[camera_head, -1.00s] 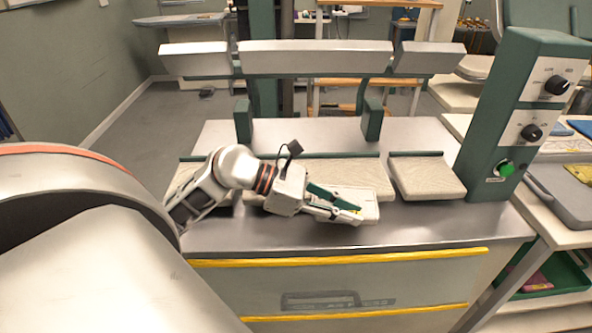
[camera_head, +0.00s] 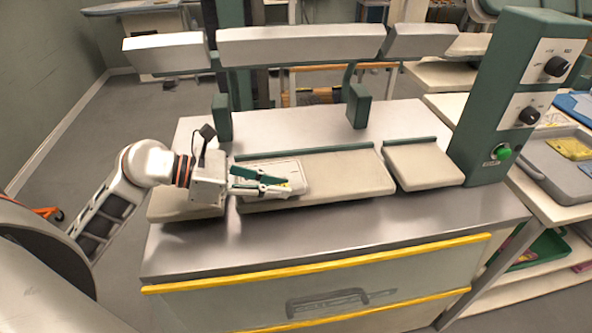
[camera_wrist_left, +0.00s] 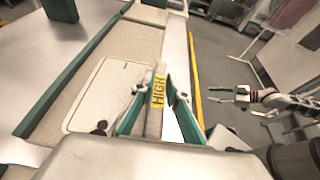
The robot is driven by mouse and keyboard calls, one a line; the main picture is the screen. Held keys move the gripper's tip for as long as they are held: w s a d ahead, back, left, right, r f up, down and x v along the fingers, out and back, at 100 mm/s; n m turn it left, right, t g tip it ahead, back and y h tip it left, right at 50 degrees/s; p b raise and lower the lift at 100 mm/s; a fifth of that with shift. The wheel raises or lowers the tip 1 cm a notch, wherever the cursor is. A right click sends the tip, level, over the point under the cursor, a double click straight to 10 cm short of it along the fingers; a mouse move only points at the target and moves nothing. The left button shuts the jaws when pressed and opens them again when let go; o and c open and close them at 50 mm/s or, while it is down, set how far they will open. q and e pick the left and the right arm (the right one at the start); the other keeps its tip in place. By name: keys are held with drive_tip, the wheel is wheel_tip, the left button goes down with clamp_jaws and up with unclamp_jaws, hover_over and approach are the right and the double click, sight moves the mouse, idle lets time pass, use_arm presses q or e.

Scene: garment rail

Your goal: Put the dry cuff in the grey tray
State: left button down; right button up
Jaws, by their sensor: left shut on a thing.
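My left gripper (camera_head: 262,184) is shut on a slim grey thing with a yellow label reading HIGH (camera_wrist_left: 158,95). Its fingers point right, low over the middle press pad (camera_head: 345,175). A flat off-white panel with rounded corners, seemingly a cuff (camera_head: 297,174), lies on that pad's left end. In the left wrist view the panel (camera_wrist_left: 100,90) lies beside and partly behind the held thing; whether they touch I cannot tell. The grey tray (camera_head: 541,171) is at the right with a yellow cloth (camera_head: 570,148) in it. My right gripper (camera_wrist_left: 243,95) appears open, away from the press.
The right pad (camera_head: 425,167) is bare. Grey upper bars (camera_head: 300,45) hang over the pads. A green control post (camera_head: 500,110) with knobs stands between press and tray. A blue cloth (camera_head: 575,105) lies behind the tray. A green bin (camera_head: 545,248) is on the shelf below.

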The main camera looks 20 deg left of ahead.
use_arm(q)
drive_tip(key=shift+m, duration=0.3)
drive_tip(key=w+r, duration=0.1)
drive_tip(key=r, duration=0.1)
drive_tip(key=w+d+r, duration=0.1)
drive_tip(key=r, duration=0.1)
drive_tip(key=w+r, duration=0.1)
drive_tip(key=r, duration=0.2)
drive_tip(key=shift+d+r+b, duration=0.1)
drive_tip(key=shift+d+b, duration=0.25)
drive_tip(key=shift+b, duration=0.05)
wheel_tip(320, 180, up, 11)
drive_tip(key=b, duration=0.1)
hover_over(293, 179)
drive_tip(key=s, duration=0.1)
drive_tip(key=f, duration=1)
drive_tip(key=f+b, duration=0.1)
drive_tip(key=f, duration=0.4)
drive_tip(key=shift+s+d+f, duration=0.2)
drive_tip(key=shift+d+f, duration=0.05)
drive_tip(key=shift+d, duration=0.05)
wheel_tip(293, 179, down, 4)
drive_tip(key=shift+r, duration=0.1)
drive_tip(key=shift+f, duration=0.4)
use_arm(e)
drive_tip(key=f, duration=0.2)
drive_tip(key=s+f, duration=0.1)
drive_tip(key=f, duration=0.1)
drive_tip(key=shift+d, duration=0.3)
drive_tip(key=shift+f, duration=0.1)
